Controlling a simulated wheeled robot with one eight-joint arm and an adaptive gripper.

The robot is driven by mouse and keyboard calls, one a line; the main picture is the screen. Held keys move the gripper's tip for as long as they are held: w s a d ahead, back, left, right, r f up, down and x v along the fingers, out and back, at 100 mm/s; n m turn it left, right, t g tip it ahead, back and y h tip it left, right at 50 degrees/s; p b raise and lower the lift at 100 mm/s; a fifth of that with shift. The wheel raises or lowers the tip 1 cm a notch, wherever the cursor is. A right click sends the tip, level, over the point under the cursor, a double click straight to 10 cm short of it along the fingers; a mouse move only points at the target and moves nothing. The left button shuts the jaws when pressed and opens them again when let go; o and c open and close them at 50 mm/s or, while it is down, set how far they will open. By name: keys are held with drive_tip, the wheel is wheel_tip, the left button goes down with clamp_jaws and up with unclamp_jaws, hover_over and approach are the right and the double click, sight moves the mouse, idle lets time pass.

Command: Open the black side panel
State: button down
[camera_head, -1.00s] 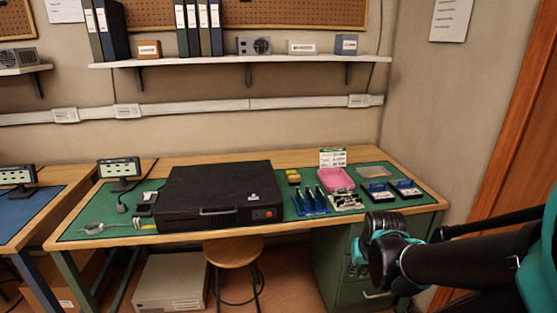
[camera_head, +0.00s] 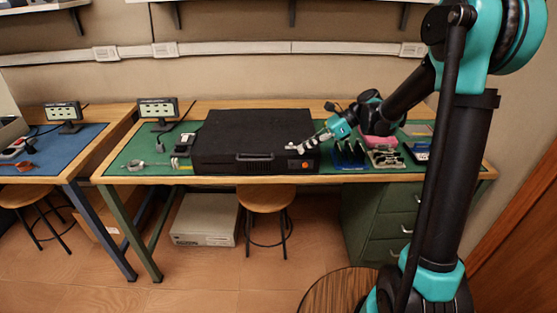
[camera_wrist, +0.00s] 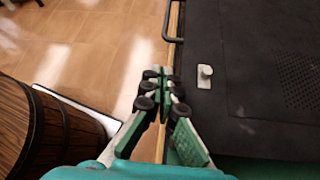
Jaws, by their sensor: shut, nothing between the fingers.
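The black case (camera_head: 235,140) lies flat on the green mat of the workbench, with a broad dark panel on top that looks closed. A handle (camera_head: 255,157) and an orange button (camera_head: 304,164) are on its front. In the wrist view, the dark panel (camera_wrist: 262,35) fills the upper right, with a small pale knob (camera_wrist: 205,76) and a perforated patch. My gripper (camera_head: 291,149) is shut and empty over the front right part of the case. In the wrist view, its fingertips (camera_wrist: 160,74) are left of the knob. I cannot tell whether they touch the case.
Blue tool racks (camera_head: 349,155) and a pink tray (camera_head: 379,141) stand to the right of the case, close to my arm. A small display (camera_head: 158,108) stands on the left. A wooden barrel (camera_wrist: 45,130) stands on the floor below. A stool (camera_head: 266,197) is under the bench front.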

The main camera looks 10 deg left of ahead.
sight(278, 160)
drive_tip(key=x, duration=1)
drive_tip(key=shift+a+r, duration=0.2)
drive_tip(key=shift+a, duration=0.15)
drive_tip(key=shift+r, duration=0.1)
